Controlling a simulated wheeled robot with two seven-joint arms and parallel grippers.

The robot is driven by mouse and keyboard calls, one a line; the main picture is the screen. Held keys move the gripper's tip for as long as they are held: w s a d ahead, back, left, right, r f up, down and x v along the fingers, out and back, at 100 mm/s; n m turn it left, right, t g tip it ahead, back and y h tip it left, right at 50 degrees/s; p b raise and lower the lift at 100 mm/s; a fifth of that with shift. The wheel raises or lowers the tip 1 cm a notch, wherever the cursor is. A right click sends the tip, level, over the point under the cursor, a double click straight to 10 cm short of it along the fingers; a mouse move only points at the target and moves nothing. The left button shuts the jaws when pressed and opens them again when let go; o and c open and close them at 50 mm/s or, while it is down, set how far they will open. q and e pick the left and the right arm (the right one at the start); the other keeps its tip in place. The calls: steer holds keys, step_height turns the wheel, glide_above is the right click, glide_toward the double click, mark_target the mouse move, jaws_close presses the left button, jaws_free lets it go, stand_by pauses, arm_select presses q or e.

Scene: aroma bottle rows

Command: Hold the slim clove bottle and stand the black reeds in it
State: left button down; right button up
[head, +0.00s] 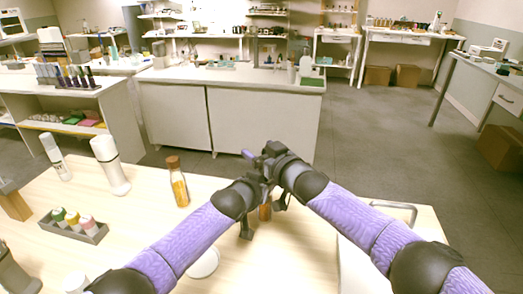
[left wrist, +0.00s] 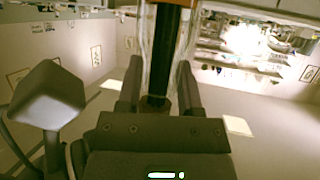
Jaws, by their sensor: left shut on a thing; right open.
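My left gripper (head: 263,216) is low over the front of the table and shut on a small amber-coloured glass thing (head: 265,212), which looks like the slim clove bottle. In the left wrist view, clear glass with an orange edge (left wrist: 188,38) stands between the two dark fingers (left wrist: 158,92). A dark upright strip (left wrist: 166,45) shows within or behind the glass; I cannot tell whether it is the black reeds. My right gripper (head: 268,155) is open, just above the left one. The arms hide most of the bottle and its mouth in the head view.
A corked bottle with yellow contents (head: 179,183) stands left of the arms. Two white bottles (head: 111,166) and a grey tray of small jars (head: 74,224) are at the left. A white round dish (head: 204,264) lies near the left forearm. A white counter (head: 235,110) stands beyond.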

steer(key=shift+f, duration=0.15)
steer(key=shift+s+f, duration=0.1)
steer(key=shift+s, duration=0.1)
steer(key=v, duration=1.1)
steer(key=shift+s+d+r, duration=0.2)
steer(key=shift+d+r, duration=0.05)
steer(key=shift+d, duration=0.05)
arm_select(q)
steer(key=shift+c, duration=0.9)
jaws_free()
steer(key=shift+s, duration=0.1)
